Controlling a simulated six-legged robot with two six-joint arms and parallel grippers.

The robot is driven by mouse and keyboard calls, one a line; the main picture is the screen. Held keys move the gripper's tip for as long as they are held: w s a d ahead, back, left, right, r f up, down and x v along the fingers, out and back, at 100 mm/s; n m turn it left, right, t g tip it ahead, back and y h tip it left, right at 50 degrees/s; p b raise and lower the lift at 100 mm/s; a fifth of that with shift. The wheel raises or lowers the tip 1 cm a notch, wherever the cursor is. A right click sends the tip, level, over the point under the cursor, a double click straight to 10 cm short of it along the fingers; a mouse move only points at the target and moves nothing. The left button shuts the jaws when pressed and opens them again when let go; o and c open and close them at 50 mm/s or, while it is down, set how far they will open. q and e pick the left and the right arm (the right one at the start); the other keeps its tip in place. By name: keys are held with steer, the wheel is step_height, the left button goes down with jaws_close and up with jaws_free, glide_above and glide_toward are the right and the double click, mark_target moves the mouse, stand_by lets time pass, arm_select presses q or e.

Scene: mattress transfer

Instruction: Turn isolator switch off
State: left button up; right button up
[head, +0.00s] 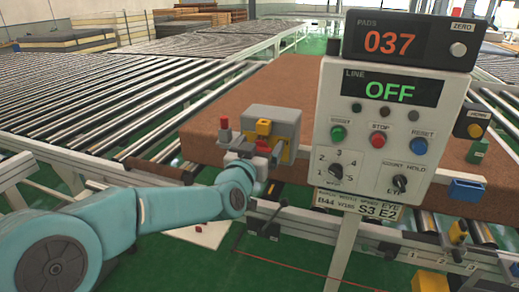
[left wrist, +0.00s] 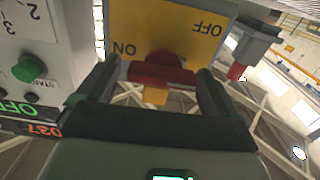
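The isolator switch is a grey box (head: 272,121) with a yellow front plate, beside the control panel in the head view. In the left wrist view the yellow plate (left wrist: 170,25) shows upside-down ON and OFF labels and a red handle (left wrist: 160,68), with a yellow tab below it. My left gripper (head: 262,160) is at the switch front. In the left wrist view its dark fingers (left wrist: 155,88) stand apart on either side of the red handle. The right finger looks close to the handle; contact is unclear. My right gripper is not in view.
The control panel (head: 350,148), right of the switch, reads LINE OFF and has buttons and knobs. A PADS display (head: 410,42) above reads 037. A red-topped post (head: 224,130) stands left of the switch. A brown mattress block (head: 205,135) lies behind; roller conveyors (head: 100,85) extend left.

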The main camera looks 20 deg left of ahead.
arm_select(q)
steer(key=shift+f, duration=0.15)
steer(key=shift+s+a, duration=0.1)
steer(key=shift+s, duration=0.1)
steer(key=s+b, duration=0.2)
steer(key=s, duration=1.4)
steer(key=shift+a+b, duration=0.2)
steer(key=shift+b, duration=0.1)
steer(key=shift+w+a, duration=0.1)
